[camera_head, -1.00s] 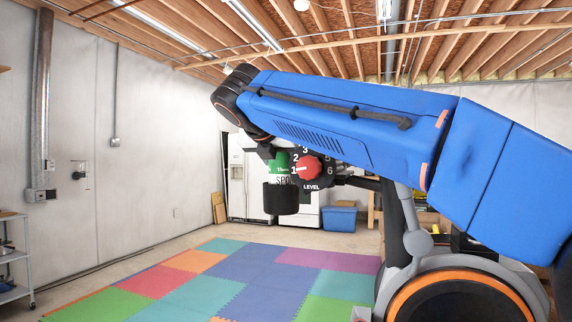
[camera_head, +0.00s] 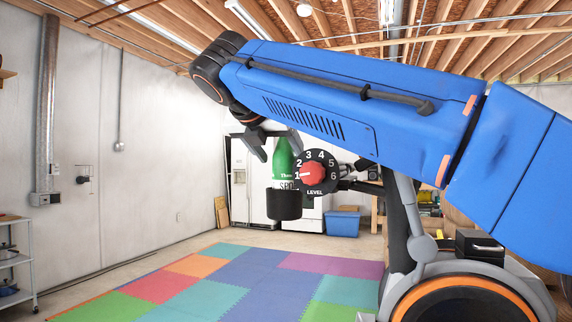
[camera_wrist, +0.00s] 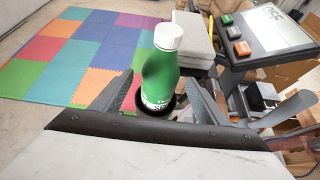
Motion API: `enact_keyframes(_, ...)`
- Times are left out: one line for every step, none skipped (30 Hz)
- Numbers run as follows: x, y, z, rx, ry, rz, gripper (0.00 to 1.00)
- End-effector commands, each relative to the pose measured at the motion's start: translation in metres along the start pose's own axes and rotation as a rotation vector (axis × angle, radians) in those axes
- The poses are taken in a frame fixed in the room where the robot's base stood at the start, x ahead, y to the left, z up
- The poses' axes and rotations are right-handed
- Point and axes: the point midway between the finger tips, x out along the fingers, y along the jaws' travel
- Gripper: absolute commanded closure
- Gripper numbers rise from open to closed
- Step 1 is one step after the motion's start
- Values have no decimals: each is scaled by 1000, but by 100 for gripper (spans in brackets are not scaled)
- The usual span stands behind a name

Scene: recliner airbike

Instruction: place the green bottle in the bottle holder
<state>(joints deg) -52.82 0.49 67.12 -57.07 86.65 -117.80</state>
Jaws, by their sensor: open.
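The green bottle (camera_head: 285,165) stands upright with its lower part inside the black cup-shaped bottle holder (camera_head: 284,204), beside the red level dial. In the wrist view the bottle (camera_wrist: 160,75) shows its white cap, and the holder's dark rim shows around its base. My gripper (camera_head: 279,150) is open above the holder, tilted downward, with its fingers apart around the bottle's upper part. In the wrist view a finger of my gripper (camera_wrist: 160,100) is on each side of the bottle, with gaps between them and it.
The red level dial (camera_head: 312,172) is right beside the holder. The bike's console (camera_wrist: 265,35) and grey seat (camera_wrist: 195,40) are close by in the wrist view. A coloured foam mat (camera_head: 235,275) covers open floor to the left. A blue bin (camera_head: 342,222) stands behind.

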Motion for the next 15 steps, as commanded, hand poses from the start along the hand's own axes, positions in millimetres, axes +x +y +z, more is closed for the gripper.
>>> enact_keyframes(-10,1,0,0,-1,3,32)
enact_keyframes(-14,1,0,0,-1,3,32)
enact_keyframes(-20,1,0,-1,-1,2,32)
enact_keyframes(-24,1,0,-1,0,2,32)
enact_keyframes(-28,1,0,0,0,2,32)
enact_keyframes(-32,1,0,0,0,2,32)
enact_keyframes(-35,1,0,0,0,2,32)
enact_keyframes(-38,1,0,0,0,1,32)
enact_keyframes(-40,0,0,0,0,1,32)
enact_keyframes(-42,0,0,0,0,1,32)
enact_keyframes(-43,0,0,0,0,1,32)
enact_keyframes(-44,0,0,0,0,0,32)
enact_keyframes(-45,0,0,0,0,0,32)
enact_keyframes(-45,0,0,0,0,0,32)
enact_keyframes(-46,0,0,0,0,-1,32)
